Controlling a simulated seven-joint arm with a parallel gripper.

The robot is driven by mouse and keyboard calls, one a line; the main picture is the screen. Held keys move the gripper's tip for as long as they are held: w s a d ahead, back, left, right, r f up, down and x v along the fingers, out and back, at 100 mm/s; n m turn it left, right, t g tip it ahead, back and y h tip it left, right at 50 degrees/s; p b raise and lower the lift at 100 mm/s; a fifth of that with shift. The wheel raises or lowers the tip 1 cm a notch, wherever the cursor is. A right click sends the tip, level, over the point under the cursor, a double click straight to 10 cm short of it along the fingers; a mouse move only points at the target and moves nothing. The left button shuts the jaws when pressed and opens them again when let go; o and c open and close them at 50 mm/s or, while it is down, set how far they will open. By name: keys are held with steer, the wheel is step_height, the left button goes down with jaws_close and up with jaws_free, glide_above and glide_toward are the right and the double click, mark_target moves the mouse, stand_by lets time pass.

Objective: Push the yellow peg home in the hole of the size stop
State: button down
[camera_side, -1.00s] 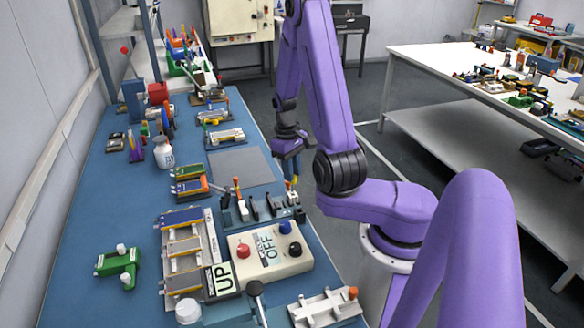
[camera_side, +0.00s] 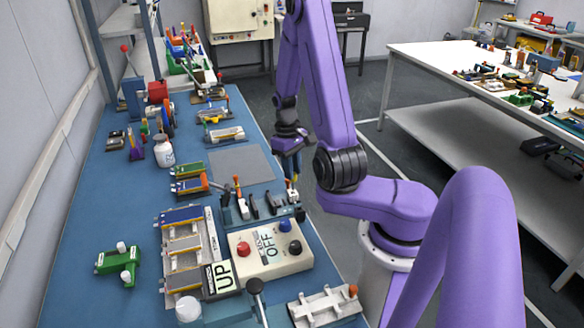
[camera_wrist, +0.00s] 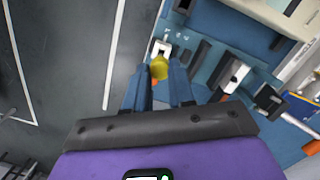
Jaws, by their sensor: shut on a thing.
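My gripper (camera_wrist: 160,78) is shut on the yellow peg (camera_wrist: 159,68), whose rounded yellow end shows between the blue fingertips in the wrist view. In the side view my gripper (camera_side: 291,175) points down over the right edge of the blue bench, at the right end of a row of small dark blocks. What looks like the size stop (camera_side: 292,197) is just below the fingertips; a pale block with an orange part shows beside the peg in the wrist view (camera_wrist: 160,48). The peg's lower end and the hole are hidden, so I cannot tell how deep the peg sits.
An orange-topped upright (camera_side: 238,187) stands left of the dark blocks. A control box (camera_side: 270,252) with red, blue and black buttons lies in front. A grey mat (camera_side: 240,165) lies behind. The floor right of the bench is open.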

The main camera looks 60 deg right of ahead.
steer(key=shift+f, duration=2.3)
stand_by(0.5)
steer(key=c, duration=0.9)
jaws_free()
steer(key=r, duration=0.5)
steer(key=w+r, duration=0.1)
steer(key=r, duration=0.5)
steer(key=w+r, duration=0.1)
steer(key=r, duration=0.5)
steer(key=shift+d+r, duration=0.15)
steer(key=shift+d, duration=0.1)
